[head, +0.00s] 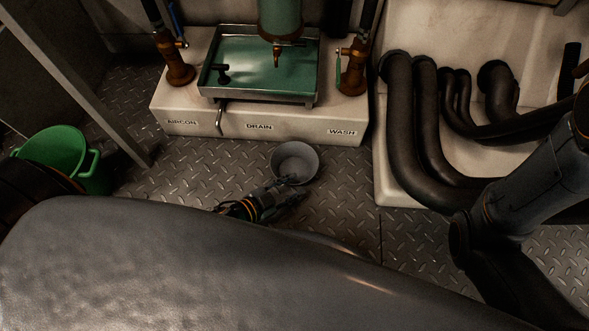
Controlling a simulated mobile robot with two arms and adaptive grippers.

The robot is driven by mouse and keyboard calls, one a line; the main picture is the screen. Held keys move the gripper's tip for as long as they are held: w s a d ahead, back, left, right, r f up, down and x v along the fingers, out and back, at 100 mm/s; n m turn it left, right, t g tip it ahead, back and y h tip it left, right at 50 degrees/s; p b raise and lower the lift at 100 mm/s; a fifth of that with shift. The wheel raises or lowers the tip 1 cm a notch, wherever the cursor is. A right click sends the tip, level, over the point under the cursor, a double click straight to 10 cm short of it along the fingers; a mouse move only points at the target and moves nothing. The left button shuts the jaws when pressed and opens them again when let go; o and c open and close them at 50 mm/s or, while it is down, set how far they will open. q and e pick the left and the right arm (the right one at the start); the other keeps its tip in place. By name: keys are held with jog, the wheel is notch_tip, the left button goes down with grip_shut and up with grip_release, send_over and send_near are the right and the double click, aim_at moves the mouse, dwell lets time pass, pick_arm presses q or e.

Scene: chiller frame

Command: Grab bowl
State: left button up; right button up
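A round grey bowl (295,160) rests upright on the metal floor, just in front of the drain unit. My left gripper (289,183) reaches in from the lower left, with its fingers at the bowl's near rim. The fingers overlap the rim in this view. They are small and dark, so I cannot tell whether they are closed on it. Much of my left arm is hidden behind the large grey surface in the foreground. My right gripper is not in view.
The white drain unit (259,128) with its green basin (258,65) stands behind the bowl. A green bucket (62,155) is at the left, near a slanted post. Thick dark pipes (402,130) run at the right. Diamond-plate floor is clear on both sides of the bowl.

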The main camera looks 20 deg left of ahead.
pick_arm(q)
jog(key=b+x, duration=0.2)
jog(key=x, duration=0.3)
jog(key=shift+s+b, duration=0.1)
jog(key=shift+b, duration=0.25)
jog(key=shift+w+d+f, duration=0.1)
jog(key=shift+w+d, duration=0.05)
jog(key=shift+w, duration=0.15)
grip_shut()
